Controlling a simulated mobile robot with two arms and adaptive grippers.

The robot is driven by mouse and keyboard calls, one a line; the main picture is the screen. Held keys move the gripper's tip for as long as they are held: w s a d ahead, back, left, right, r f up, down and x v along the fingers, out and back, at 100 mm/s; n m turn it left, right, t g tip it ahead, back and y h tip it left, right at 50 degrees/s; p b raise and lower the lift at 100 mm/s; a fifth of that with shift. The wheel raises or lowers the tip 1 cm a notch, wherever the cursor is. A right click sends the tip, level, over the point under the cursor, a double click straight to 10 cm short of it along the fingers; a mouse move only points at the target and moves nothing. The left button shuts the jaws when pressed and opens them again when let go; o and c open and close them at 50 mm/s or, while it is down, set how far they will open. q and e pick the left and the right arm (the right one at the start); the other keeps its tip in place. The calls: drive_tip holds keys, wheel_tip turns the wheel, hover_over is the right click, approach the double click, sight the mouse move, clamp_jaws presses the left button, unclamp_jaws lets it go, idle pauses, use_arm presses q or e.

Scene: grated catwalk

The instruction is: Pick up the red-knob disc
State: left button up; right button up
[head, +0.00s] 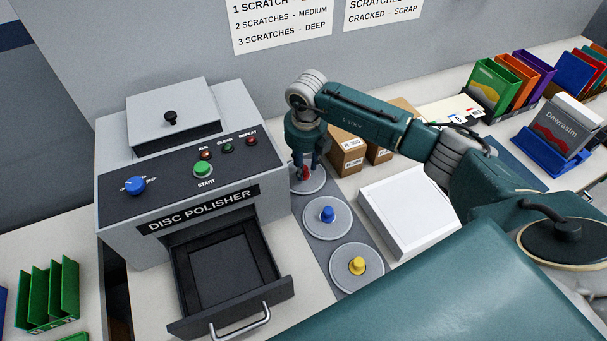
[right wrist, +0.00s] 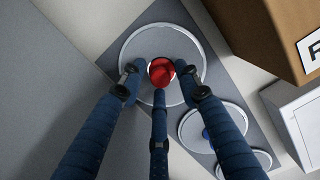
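The red-knob disc (head: 315,185) lies on the grey mat, the farthest of three discs in a row. In the right wrist view, its grey plate (right wrist: 133,48) and red knob (right wrist: 161,72) are seen from above. My right gripper (head: 304,170) points down over this disc and hides part of it. In the right wrist view, the three fingers of my right gripper (right wrist: 160,76) surround the red knob, with the tips very close to it. I cannot tell whether they press on it. My left gripper is not in view.
A blue-knob disc (head: 327,214) and a yellow-knob disc (head: 357,266) lie nearer on the mat (head: 309,238). The disc polisher (head: 190,160) stands left, its empty drawer (head: 216,262) open. Cardboard boxes (head: 347,152) and a white box (head: 408,212) stand close on the right.

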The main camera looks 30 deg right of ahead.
clamp_jaws()
drive_tip(key=shift+r, duration=0.1)
